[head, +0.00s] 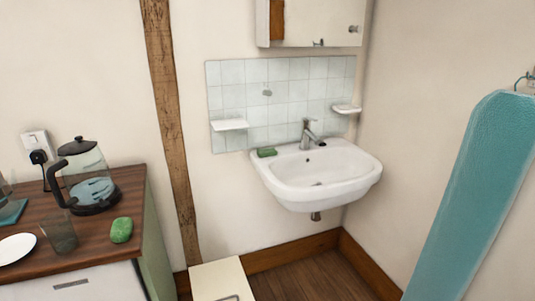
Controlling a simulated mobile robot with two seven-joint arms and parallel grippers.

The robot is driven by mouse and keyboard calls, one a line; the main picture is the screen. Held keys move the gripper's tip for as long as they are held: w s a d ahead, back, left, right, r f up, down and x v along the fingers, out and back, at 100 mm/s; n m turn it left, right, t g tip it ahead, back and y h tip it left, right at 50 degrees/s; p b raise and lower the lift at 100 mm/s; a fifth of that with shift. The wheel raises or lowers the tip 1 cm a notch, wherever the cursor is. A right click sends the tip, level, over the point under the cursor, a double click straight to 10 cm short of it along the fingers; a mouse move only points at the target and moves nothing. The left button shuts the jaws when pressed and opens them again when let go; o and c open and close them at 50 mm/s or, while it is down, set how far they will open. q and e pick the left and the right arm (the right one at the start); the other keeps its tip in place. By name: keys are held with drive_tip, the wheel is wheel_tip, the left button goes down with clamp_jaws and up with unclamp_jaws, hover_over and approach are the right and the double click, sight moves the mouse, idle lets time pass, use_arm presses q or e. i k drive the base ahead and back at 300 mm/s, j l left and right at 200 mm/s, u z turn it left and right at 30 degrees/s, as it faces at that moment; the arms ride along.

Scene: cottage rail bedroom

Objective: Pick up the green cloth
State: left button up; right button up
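A small dark-green item (267,152) lies on the back left rim of the white sink (316,174). It is too small to tell whether it is a folded cloth or a sponge. A rounded, brighter green item (121,230) lies near the right edge of the wooden counter (95,245); it looks more like a soap bar or a sponge. A teal flat piece (12,213) lies at the counter's left, cut by the picture edge. Neither of my grippers is in view.
A glass kettle (88,178), a drinking glass (61,233) and a white plate (15,248) stand on the counter. A tap (310,134) rises behind the basin. A teal ironing board (470,195) leans at the right. A cream box-like piece (222,281) stands on the floor below.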

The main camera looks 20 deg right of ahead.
sight(270, 152)
drive_tip(key=u, duration=0.25)
drive_tip(key=i+l+u, duration=0.1)
drive_tip(key=l+u, duration=0.45)
drive_tip(key=u, duration=0.2)
drive_tip(key=l+u, duration=0.25)
drive_tip(key=l, duration=0.55)
